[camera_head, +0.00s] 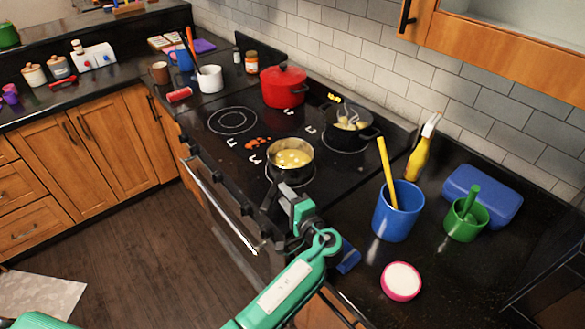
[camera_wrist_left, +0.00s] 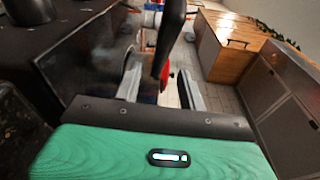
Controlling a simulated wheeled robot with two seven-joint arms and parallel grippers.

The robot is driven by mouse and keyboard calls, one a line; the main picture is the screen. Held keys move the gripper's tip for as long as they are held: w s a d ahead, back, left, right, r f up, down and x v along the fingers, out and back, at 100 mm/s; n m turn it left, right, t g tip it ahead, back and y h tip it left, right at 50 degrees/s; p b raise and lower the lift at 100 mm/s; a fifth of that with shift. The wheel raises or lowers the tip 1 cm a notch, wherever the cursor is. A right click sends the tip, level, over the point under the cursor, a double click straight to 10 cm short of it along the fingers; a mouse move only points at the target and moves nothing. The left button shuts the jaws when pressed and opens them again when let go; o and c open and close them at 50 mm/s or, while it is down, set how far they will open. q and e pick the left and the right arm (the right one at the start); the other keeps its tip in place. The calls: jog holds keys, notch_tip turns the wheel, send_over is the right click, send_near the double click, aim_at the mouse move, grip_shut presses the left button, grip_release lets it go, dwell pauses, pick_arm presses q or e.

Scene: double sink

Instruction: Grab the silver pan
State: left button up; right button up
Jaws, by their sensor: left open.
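The silver pan (camera_head: 291,172) sits on the front right burner of the stove, with yellow pieces in it. Its dark handle (camera_head: 269,194) points toward the front edge of the stove. My left gripper (camera_head: 284,198) is at the handle, close to the pan. In the left wrist view, a dark bar that looks like the handle (camera_wrist_left: 172,40) reaches down between the two open fingers of my left gripper (camera_wrist_left: 162,88). I cannot tell whether either finger touches it. My right gripper is not in view.
A red pot (camera_head: 284,88) and a black pot (camera_head: 350,127) stand on the back burners. Right of the stove are a blue container (camera_head: 397,212), a green cup (camera_head: 465,222), a yellow bottle (camera_head: 419,160) and a pink-rimmed dish (camera_head: 401,281). The oven handle (camera_head: 222,205) runs along the front.

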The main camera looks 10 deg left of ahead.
aim_at(273, 183)
pick_arm(q)
jog(key=x, duration=0.1)
jog(key=p+x, duration=0.1)
jog(key=x, duration=0.1)
jog(key=shift+s+a+r+p, duration=0.15)
jog(key=shift+s+r+p, duration=0.05)
jog(key=shift+r+p, duration=0.1)
jog(key=p+x, duration=0.1)
jog(key=x, duration=0.2)
jog(key=shift+w+f+p, duration=0.15)
jog(key=shift+f+p, duration=0.1)
jog(key=shift+p, duration=0.1)
jog(key=shift+w+a+f, duration=0.2)
jog(key=shift+w+a, duration=0.05)
jog(key=shift+a, duration=0.05)
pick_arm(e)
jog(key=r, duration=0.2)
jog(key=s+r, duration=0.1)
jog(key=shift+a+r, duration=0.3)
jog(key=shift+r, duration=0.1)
pick_arm(q)
grip_shut()
jog(key=shift+r, duration=0.1)
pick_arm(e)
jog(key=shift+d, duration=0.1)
